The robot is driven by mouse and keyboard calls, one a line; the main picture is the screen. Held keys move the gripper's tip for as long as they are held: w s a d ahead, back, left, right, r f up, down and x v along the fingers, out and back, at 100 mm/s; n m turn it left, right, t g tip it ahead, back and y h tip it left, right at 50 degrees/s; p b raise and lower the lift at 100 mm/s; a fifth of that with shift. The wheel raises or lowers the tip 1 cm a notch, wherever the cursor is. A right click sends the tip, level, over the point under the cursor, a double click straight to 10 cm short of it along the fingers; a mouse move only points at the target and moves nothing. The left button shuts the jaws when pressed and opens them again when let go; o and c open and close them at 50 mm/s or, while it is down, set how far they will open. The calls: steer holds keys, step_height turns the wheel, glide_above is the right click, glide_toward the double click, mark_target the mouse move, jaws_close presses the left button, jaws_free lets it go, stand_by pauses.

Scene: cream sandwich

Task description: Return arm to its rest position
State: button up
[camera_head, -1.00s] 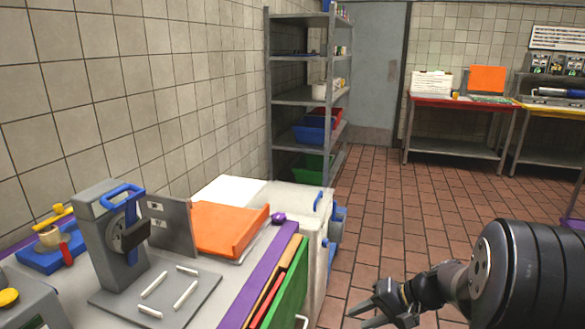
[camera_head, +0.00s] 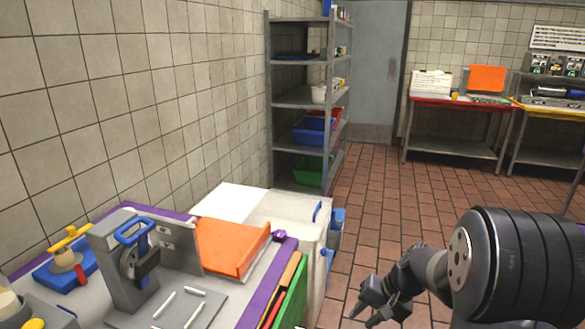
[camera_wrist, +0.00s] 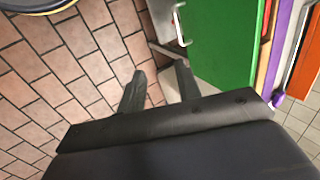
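My gripper (camera_head: 365,312) hangs over the tiled floor to the right of the counter (camera_head: 213,318), with my arm bent behind it.
A grey slicer (camera_head: 118,270) and an orange board (camera_head: 228,247) are on the counter at the left. A white bin (camera_head: 295,225) stands behind it. A grey shelf (camera_head: 300,97) is against the wall. The floor (camera_head: 420,190) ahead is clear.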

steer(key=shift+w+a+r+g+h+p, duration=0.15)
steer(key=shift+r+h+p, duration=0.35)
steer(key=shift+r+p, duration=0.5)
steer(key=shift+s+a+r+g+h+p, duration=0.15)
steer(key=shift+r+h+p, duration=0.5)
steer(key=shift+p, duration=0.5)
steer(key=shift+w+r, duration=0.1)
